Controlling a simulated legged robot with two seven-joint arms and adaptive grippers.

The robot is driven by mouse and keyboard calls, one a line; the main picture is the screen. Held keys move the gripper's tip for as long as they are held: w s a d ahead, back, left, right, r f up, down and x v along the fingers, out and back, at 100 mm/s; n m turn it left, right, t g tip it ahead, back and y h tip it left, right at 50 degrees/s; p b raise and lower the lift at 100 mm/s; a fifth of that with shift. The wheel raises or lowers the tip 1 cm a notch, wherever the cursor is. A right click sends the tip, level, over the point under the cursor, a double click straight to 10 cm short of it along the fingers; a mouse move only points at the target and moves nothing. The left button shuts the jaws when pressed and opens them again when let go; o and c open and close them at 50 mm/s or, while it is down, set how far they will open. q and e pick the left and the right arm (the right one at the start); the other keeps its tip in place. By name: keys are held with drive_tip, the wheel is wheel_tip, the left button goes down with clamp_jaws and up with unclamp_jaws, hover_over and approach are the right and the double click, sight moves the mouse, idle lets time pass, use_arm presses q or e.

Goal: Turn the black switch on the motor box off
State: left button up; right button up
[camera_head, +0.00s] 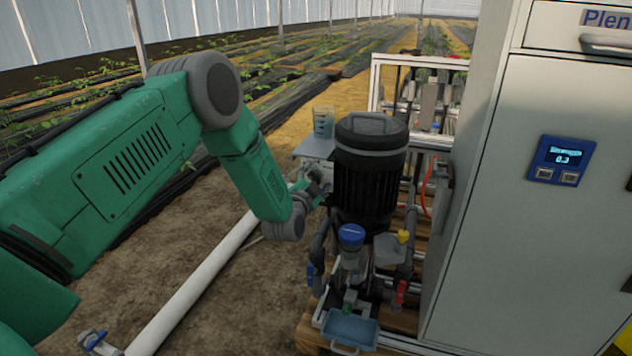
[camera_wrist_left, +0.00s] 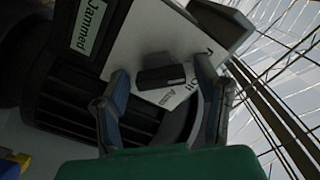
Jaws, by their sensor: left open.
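The black motor (camera_head: 368,185) stands upright on the skid in the head view, and its dark ribbed body (camera_wrist_left: 75,105) fills the left of the left wrist view. The motor box shows its pale face plate (camera_wrist_left: 150,40), with printing partly legible as "Off". The black switch (camera_wrist_left: 160,77) is a short bar on this plate, lying nearly level in the picture. My left gripper (camera_head: 318,186) is at the motor's left side. In the wrist view its open fingers (camera_wrist_left: 162,85) stand on either side of the switch, apparently without touching it. My right gripper is out of view.
A grey cabinet (camera_head: 535,220) with a blue display (camera_head: 558,161) stands close on the right. A beaker (camera_head: 323,121) sits on a grey ledge behind my gripper. Pipes, valves and a blue tray (camera_head: 349,329) lie below the motor. A white pipe (camera_head: 200,278) runs along the ground.

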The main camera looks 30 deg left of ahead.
use_arm(q)
drive_tip(key=c, duration=1.2)
drive_tip(key=shift+a, duration=0.1)
drive_tip(key=shift+m+p, duration=0.65)
drive_tip(key=shift+m, duration=0.25)
drive_tip(key=shift+d+f+m+p, duration=0.1)
drive_tip(key=shift+m+p, duration=0.15)
drive_tip(key=shift+m, duration=0.35)
drive_tip(key=shift+d+f+m+p, duration=0.1)
drive_tip(key=shift+m+p, duration=0.1)
drive_tip(key=shift+m, duration=0.4)
drive_tip(key=shift+s+f+m, duration=0.1)
drive_tip(key=shift+m, duration=1)
drive_tip(key=shift+f+m, duration=0.1)
drive_tip(key=shift+m, duration=1)
